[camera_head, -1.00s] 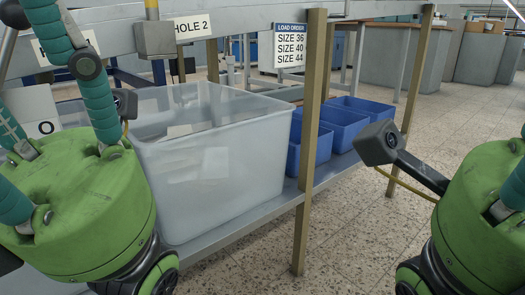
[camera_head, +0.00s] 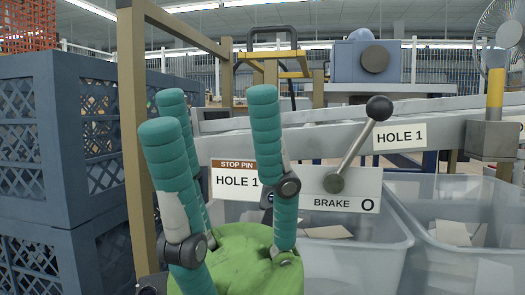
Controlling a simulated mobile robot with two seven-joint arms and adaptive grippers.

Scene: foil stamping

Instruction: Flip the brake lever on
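The brake lever is a grey rod with a black ball knob (camera_head: 379,108). It rises from a round pivot on the white BRAKE plate (camera_head: 340,204) and leans up to the right, on the side marked O. The plate's left end is hidden behind a finger. My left gripper (camera_head: 212,115) has a green palm and teal fingers that point up. The fingers are spread with nothing between them. The gripper is left of the lever, and its right finger stands close to the pivot in the picture without visibly touching the knob. My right gripper is out of view.
Blue-grey lattice crates (camera_head: 30,165) are stacked at the left beside a tan post (camera_head: 133,110). A STOP PIN sign (camera_head: 232,180) is partly behind the fingers. Clear bins (camera_head: 375,262) with flat pieces stand below the grey rail (camera_head: 455,118). Open space surrounds the knob.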

